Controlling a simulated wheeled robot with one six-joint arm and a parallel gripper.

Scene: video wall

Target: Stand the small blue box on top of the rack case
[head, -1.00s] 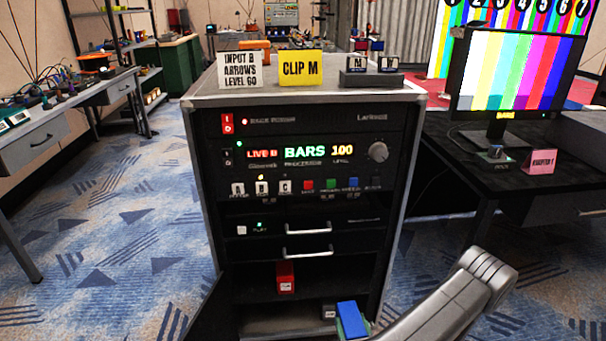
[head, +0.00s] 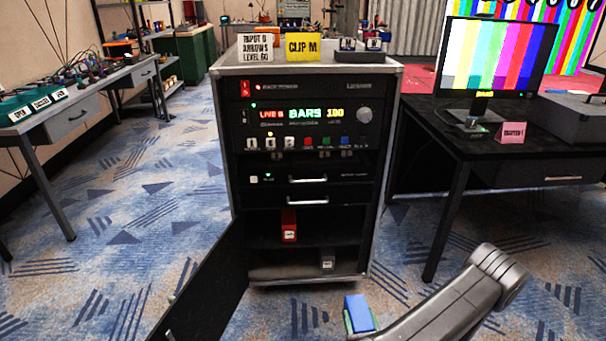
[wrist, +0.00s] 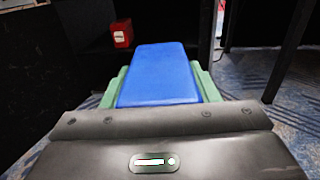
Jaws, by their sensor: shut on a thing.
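The small blue box (wrist: 160,74) is between the green-padded fingers of my gripper (wrist: 163,88) in the wrist view. My gripper is shut on it. In the head view the blue box (head: 358,312) shows low in front of the rack case, at the end of my arm, apart from the case. The rack case (head: 392,78) is a tall black cabinet with a grey top and frame. On its top are a white sign (head: 257,44), a yellow CLIP M sign (head: 302,46) and a dark holder with two small tiles (head: 362,51).
The case's lower door (head: 205,300) hangs open to the left. A red box (head: 289,226) and a grey box (head: 327,259) stand on its lower shelves. A black desk (head: 440,128) with a monitor is at right, a workbench (head: 90,100) at left. Carpet between is clear.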

